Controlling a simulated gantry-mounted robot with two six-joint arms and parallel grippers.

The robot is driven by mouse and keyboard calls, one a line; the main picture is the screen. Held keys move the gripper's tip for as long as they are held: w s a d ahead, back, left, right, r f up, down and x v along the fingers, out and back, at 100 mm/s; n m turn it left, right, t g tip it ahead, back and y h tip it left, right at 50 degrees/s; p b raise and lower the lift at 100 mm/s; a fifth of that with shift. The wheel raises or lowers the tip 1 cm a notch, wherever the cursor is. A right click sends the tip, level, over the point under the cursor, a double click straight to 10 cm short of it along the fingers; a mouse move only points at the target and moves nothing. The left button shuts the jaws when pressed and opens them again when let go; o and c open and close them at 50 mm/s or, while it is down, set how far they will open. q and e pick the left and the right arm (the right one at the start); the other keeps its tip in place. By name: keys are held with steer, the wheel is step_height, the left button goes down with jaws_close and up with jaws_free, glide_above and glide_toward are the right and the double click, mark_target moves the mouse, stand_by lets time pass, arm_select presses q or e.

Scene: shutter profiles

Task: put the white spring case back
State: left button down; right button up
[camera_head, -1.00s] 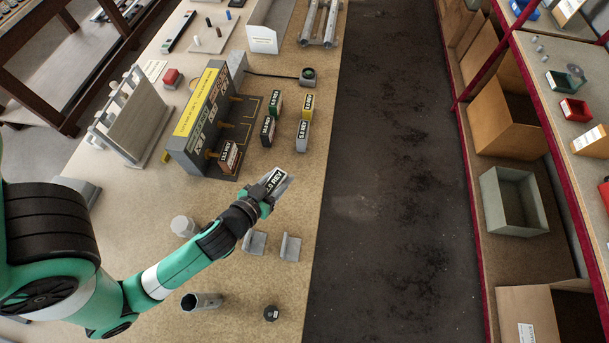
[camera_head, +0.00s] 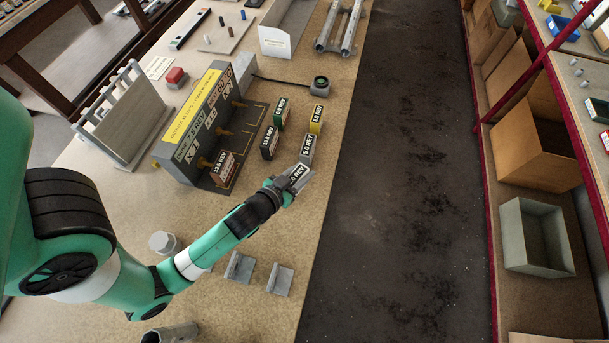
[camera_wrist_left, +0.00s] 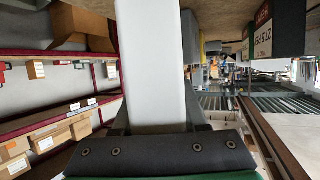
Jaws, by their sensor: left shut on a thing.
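My left gripper (camera_head: 286,189) is shut on the white spring case (camera_head: 300,174), whose label ends in "REV"; its first figures are hard to read. In the left wrist view the white case (camera_wrist_left: 153,65) is a broad pale block running up the middle from the jaws. In the head view the held case is just in front of a standing grey case (camera_head: 307,148); I cannot tell whether they touch. Yellow (camera_head: 316,119), green (camera_head: 281,113) and black (camera_head: 269,143) cases stand nearby. My right gripper is not in view.
A grey station with a yellow top (camera_head: 195,116) stands to the left, with a brown-labelled case (camera_head: 224,168) in its near bay. Two grey brackets (camera_head: 240,267) sit nearer. The bench edge and dark floor (camera_head: 400,200) are close on the right.

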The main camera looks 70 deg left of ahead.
arm_select(q)
steer(key=f+b, duration=0.3)
steer(key=f, duration=0.1)
steer(key=shift+w+a+b, duration=0.3)
steer(key=shift+a+b, duration=0.05)
steer(key=shift+s+d, duration=0.15)
steer(key=shift+r, duration=0.15)
steer(key=shift+c, duration=2.2)
jaws_free()
